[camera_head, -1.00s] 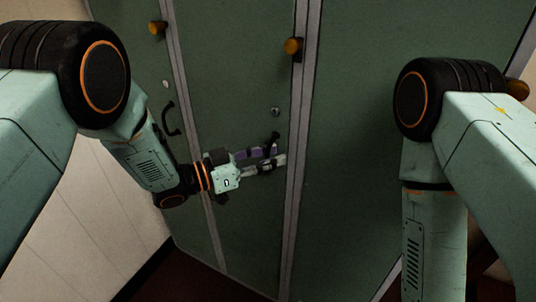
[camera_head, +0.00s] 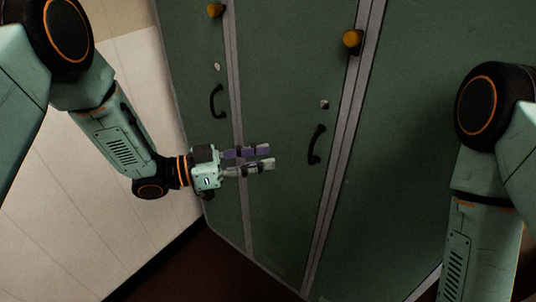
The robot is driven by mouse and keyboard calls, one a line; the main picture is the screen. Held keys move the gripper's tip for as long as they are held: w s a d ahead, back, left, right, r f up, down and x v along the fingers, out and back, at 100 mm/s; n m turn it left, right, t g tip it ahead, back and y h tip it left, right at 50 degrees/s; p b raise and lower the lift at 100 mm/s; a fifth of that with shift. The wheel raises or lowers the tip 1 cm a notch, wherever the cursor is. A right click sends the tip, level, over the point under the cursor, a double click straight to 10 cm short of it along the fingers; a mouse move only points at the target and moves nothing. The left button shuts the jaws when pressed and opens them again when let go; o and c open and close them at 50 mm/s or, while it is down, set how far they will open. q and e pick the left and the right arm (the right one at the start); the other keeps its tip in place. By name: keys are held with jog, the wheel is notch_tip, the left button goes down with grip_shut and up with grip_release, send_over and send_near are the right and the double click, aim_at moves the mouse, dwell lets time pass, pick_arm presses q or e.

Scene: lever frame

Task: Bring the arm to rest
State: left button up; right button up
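My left arm comes in from the left, and its gripper (camera_head: 268,157) is in front of the green cabinet (camera_head: 420,150). The two fingers point right with a narrow gap between them, and nothing shows between them. The fingertips are apart from the black handle (camera_head: 316,145) to their right. A second black handle (camera_head: 216,101) is on the cabinet door above the gripper. My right arm shows at the right edge, but its gripper is out of the picture.
Orange knobs (camera_head: 353,39) and (camera_head: 215,10) stick out of the upper cabinet. A pale panelled wall (camera_head: 60,200) is at the left, and a dark red floor (camera_head: 200,268) shows below.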

dwell(0.4)
pick_arm(q)
jog(key=s+a+f+n+t+y, duration=0.1)
jog(key=s+a+f+n+y, duration=0.1)
jog(key=a+f+n+y, duration=0.45)
jog(key=s+a+f+n+t+y, duration=0.1)
jog(key=s+a+f+n+y, duration=0.2)
jog(key=f, duration=0.7)
jog(key=s+a+f+n+g+y, duration=0.1)
jog(key=s+a+f+g+y, duration=0.1)
jog(key=s, duration=0.7)
jog(key=s+a+f+n+g+y, duration=0.2)
jog(key=s+f+g+y, duration=0.1)
jog(key=s, duration=0.7)
jog(key=s+a+f+n+g+y, duration=0.2)
jog(key=s+g, duration=0.1)
jog(key=s, duration=0.6)
jog(key=shift+s+a+f, duration=0.2)
jog(key=shift+a+f, duration=0.05)
jog(key=shift+f, duration=0.15)
jog(key=shift+y, duration=0.25)
